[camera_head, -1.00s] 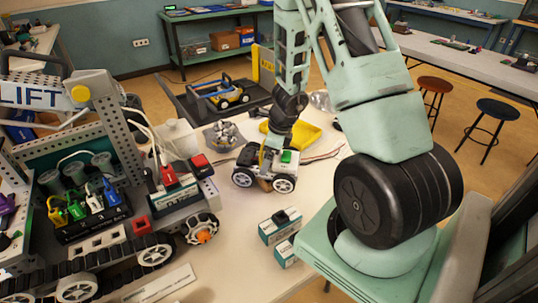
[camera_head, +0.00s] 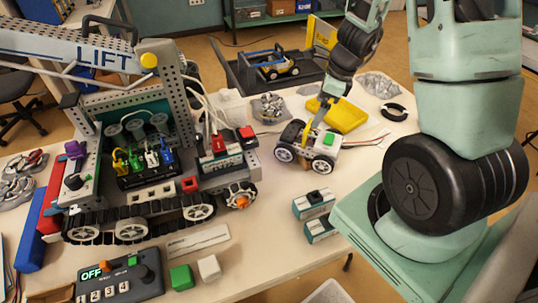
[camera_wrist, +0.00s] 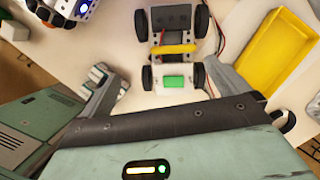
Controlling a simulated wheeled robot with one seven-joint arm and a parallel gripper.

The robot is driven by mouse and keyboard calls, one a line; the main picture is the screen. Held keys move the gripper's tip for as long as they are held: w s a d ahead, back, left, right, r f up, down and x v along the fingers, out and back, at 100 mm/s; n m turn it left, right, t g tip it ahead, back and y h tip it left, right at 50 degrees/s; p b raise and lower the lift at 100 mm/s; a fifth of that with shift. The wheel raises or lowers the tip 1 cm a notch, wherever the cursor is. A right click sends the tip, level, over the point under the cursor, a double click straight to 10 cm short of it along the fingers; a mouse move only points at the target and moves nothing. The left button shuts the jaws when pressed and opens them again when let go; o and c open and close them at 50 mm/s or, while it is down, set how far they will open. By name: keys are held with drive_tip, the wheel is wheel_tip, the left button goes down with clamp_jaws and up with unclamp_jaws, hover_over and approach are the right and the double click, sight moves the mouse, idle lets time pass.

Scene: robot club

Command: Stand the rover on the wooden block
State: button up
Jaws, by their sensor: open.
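The rover (camera_head: 310,140), a small car with dark tyres, white hubs and a green-topped box, is upright on the white table in the head view. In the wrist view the rover (camera_wrist: 176,42) shows from above, with a yellow bar across it and a green screen. A small brown patch shows low between its wheels; I cannot tell whether this is the wooden block, which is otherwise hidden. My gripper (camera_head: 322,112) is above the rover. In the wrist view my gripper (camera_wrist: 165,80) is open, its fingers apart on either side of the green-screen end. It holds nothing.
A yellow tray (camera_head: 345,115) lies close behind the rover, with loose wires to its right. Two teal boxes (camera_head: 313,203) stand in front. A large tracked LIFT robot (camera_head: 150,180) fills the left. A control panel (camera_head: 118,278) lies at the front. Some table between is clear.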

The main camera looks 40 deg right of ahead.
drive_tip(key=s+a+r+n+g+y, duration=0.1)
drive_tip(key=a+r+n, duration=0.2)
drive_tip(key=a+n, duration=0.6)
drive_tip(key=s+a+r+n+g+y, duration=0.1)
drive_tip(key=a+r+n, duration=0.35)
drive_tip(key=a, duration=0.85)
drive_tip(key=s+a+r+n+h, duration=0.1)
drive_tip(key=s+a+r+n, duration=0.1)
drive_tip(key=s+a+n, duration=0.4)
drive_tip(key=s+a+r+n+h, duration=0.1)
drive_tip(key=s+a+n+h, duration=0.1)
drive_tip(key=s+a+n, duration=0.4)
drive_tip(key=s+n, duration=0.4)
drive_tip(key=n, duration=0.6)
drive_tip(key=shift+r+g, duration=0.3)
drive_tip(key=shift+r, duration=0.05)
